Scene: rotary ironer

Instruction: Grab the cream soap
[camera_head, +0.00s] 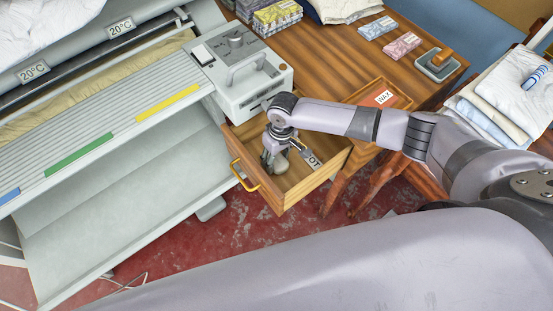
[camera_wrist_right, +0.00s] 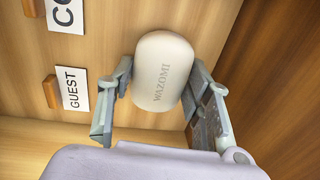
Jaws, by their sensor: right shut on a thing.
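The cream soap (camera_wrist_right: 163,72) is a rounded bar marked "WAZOMI", seen in the right wrist view. My right gripper (camera_wrist_right: 158,92) has a finger on each side of it and is shut on it. In the head view my right gripper (camera_head: 274,158) reaches down into the open wooden drawer (camera_head: 290,198), and the soap is mostly hidden by the fingers there. My left gripper does not show in the head view.
Inside the drawer are a "GUEST" label (camera_wrist_right: 73,88) and another partly cut-off label (camera_wrist_right: 66,14). The drawer walls stand close around my right gripper. The ironer (camera_head: 110,130) is at the left. A wooden table (camera_head: 340,50) holds boxes, small packs and a stamp-like object (camera_head: 438,64).

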